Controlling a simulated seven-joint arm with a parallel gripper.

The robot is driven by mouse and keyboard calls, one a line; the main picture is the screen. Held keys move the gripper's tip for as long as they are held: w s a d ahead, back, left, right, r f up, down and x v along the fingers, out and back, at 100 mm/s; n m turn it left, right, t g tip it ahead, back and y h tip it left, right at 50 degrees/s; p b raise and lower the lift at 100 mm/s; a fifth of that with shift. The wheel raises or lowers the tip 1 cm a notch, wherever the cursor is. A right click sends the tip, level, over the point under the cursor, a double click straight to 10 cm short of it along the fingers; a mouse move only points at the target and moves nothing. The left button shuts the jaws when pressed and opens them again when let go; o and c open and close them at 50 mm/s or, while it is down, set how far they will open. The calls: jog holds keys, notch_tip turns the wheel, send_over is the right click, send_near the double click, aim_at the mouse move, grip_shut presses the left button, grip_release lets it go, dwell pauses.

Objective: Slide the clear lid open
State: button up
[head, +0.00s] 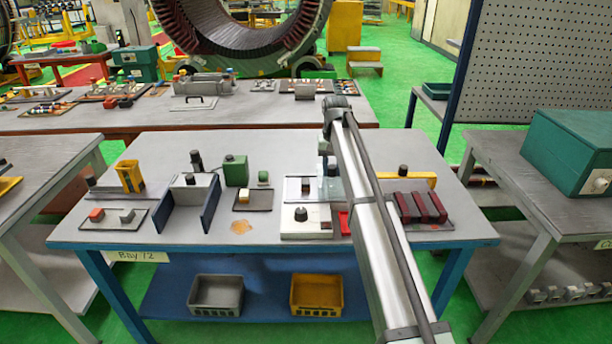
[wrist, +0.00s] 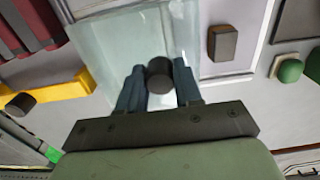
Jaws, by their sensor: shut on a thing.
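The clear lid (wrist: 110,45) is a pale, see-through plate with a dark round knob (wrist: 159,74). In the wrist view my gripper (wrist: 160,84) has its two blue-grey fingers on either side of the knob and is shut on it. The light tray (wrist: 240,76) lies to the right of the lid there, with a brown block (wrist: 223,43) showing uncovered. In the head view the lid (head: 332,190) shows just right of the block (head: 306,184), partly hidden by my arm. My gripper (head: 327,172) is small there and its fingertips are unclear.
Dark red bars (head: 421,206) and a yellow bar (head: 405,181) lie to the right of the lid. A white box with a black dial (head: 301,214) stands in front of it. A green block (head: 236,170) and a grey holder with blue sides (head: 188,200) stand to the left.

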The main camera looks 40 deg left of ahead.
jog(key=shift+w+d+f, duration=0.35)
jog(key=shift+w+d, duration=0.25)
jog(key=shift+d, duration=0.25)
jog(key=o, duration=0.5)
jog(key=shift+o, duration=1.2)
jog(key=shift+r, duration=0.3)
jog(key=shift+w+a+r, duration=0.1)
jog(key=shift+r, duration=1.4)
jog(key=shift+w+a+r, duration=0.1)
jog(key=shift+r, duration=1.35)
